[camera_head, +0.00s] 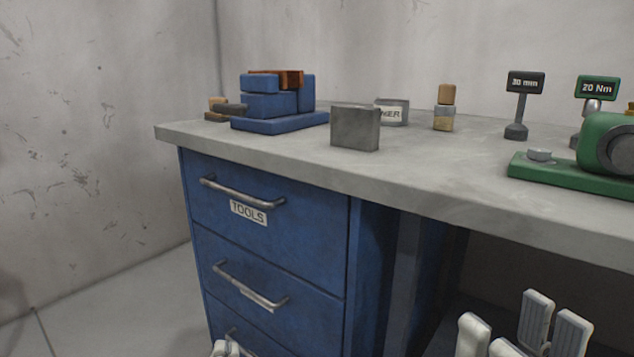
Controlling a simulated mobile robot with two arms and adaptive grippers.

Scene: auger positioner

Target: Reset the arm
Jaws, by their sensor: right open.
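My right gripper (522,326) shows at the bottom right with its pale fingers pointing up and spread apart; it is open and empty. It is below the front edge of the workbench (440,180), in front of the dark space under it. A small pale part of my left gripper (226,348) shows at the bottom edge, in front of the lowest drawer; too little shows to tell its state. The task's arm cannot be told apart from my own arms, whose links are out of view. A green machine (610,145) stands on the bench at the right, cut off by the picture edge.
The blue "TOOLS" drawer (300,228) is shut.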

